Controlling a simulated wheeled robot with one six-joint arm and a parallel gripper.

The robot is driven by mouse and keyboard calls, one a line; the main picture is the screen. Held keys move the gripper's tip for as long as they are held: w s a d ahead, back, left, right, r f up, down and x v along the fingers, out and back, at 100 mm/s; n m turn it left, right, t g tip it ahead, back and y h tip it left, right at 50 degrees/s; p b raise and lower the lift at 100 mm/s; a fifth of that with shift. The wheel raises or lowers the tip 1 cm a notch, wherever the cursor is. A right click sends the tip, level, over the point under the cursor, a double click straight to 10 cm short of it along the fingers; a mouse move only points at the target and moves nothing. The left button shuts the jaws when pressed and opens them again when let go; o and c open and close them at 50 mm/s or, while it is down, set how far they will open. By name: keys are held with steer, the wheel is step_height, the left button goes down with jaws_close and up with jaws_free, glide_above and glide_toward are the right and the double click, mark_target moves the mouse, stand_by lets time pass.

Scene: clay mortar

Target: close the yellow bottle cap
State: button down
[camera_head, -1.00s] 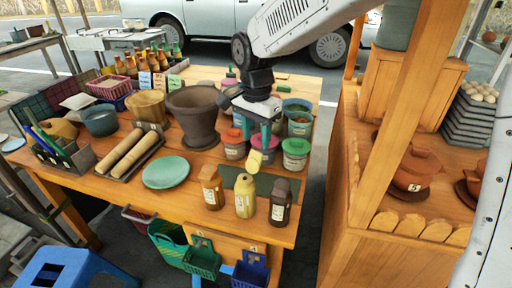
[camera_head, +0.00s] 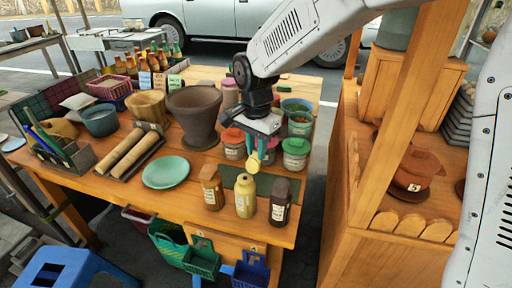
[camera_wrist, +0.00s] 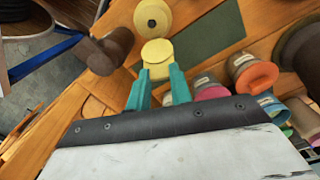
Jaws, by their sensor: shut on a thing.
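A yellow bottle (camera_head: 245,197) stands upright near the front edge of the wooden table, between a brown bottle and a dark bottle. Its top shows a small opening in the wrist view (camera_wrist: 152,18). My gripper (camera_head: 260,159) is shut on the yellow cap (camera_head: 254,163), which also shows between the teal fingertips in the wrist view (camera_wrist: 157,52). The cap is tilted, above and slightly behind the bottle in the head view, and looks apart from it.
A brown bottle (camera_head: 212,187) and a dark bottle (camera_head: 280,203) stand close on either side. Lidded jars (camera_head: 295,154) stand behind my gripper. A green plate (camera_head: 166,172) lies to the left. A wooden stand (camera_head: 350,190) rises at the right.

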steer(key=shift+r, duration=0.1)
steer(key=shift+s+a+r+t+h, duration=0.15)
steer(key=shift+s+a+t+h, duration=0.45)
steer(key=shift+t+h, duration=0.25)
steer(key=shift+s+a+t+h, duration=0.65)
steer(key=shift+t+h, duration=0.2)
steer(key=shift+t, duration=0.2)
steer(key=shift+s+a+f+t+h, duration=0.2)
steer(key=shift+s+a+t+h, duration=0.35)
steer(key=shift+s+t+h, duration=0.25)
steer(key=shift+s+a+f+t+h, duration=0.25)
steer(key=shift+t+h, duration=0.25)
steer(key=shift+t, duration=0.1)
steer(key=shift+s+a+f+t+h, duration=0.2)
steer(key=shift+s+a+t+h, duration=0.05)
steer(key=shift+t+h, duration=0.3)
steer(key=s+f+t+h, duration=0.1)
steer(key=t+h, duration=0.6)
steer(key=t, duration=0.1)
glide_toward(253, 163)
steer(key=shift+w+d+r, duration=0.2)
steer(key=shift+r, duration=0.05)
steer(key=shift+h, duration=0.35)
